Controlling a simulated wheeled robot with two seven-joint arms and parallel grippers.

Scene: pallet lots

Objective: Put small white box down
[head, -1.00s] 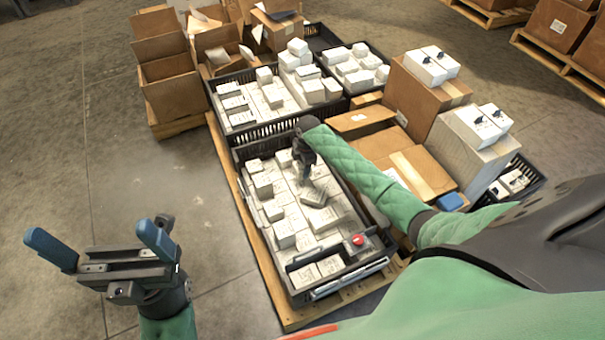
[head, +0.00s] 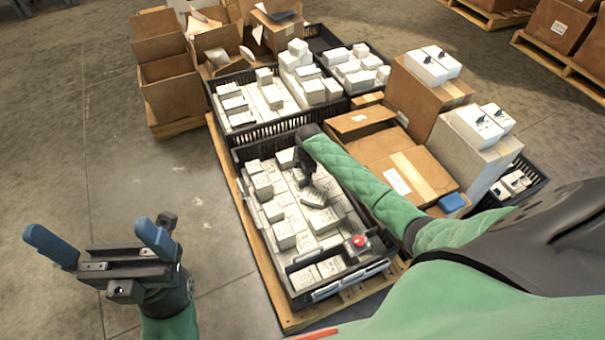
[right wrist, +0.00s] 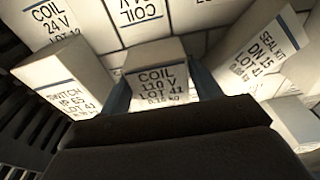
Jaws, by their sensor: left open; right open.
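A small white box (right wrist: 160,85) labelled "COIL 110 V LOT 41" sits between the two blue fingers of my right gripper (right wrist: 162,92) in the right wrist view. Whether the fingers touch it is hard to tell. In the head view my right gripper (head: 306,180) reaches down into the near black crate (head: 237,155), which holds many white boxes. A tilted white box (head: 315,198) lies just below that gripper. My left gripper (head: 98,245) is open and empty above the floor at left, away from the crate.
The crate stands on a wooden pallet (head: 262,268); a red button (head: 361,240) is at its near end. A second crate (head: 235,137) of white boxes lies behind. Cardboard boxes (head: 420,175) stand at right and open cartons (head: 168,85) at back left. The floor at left is clear.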

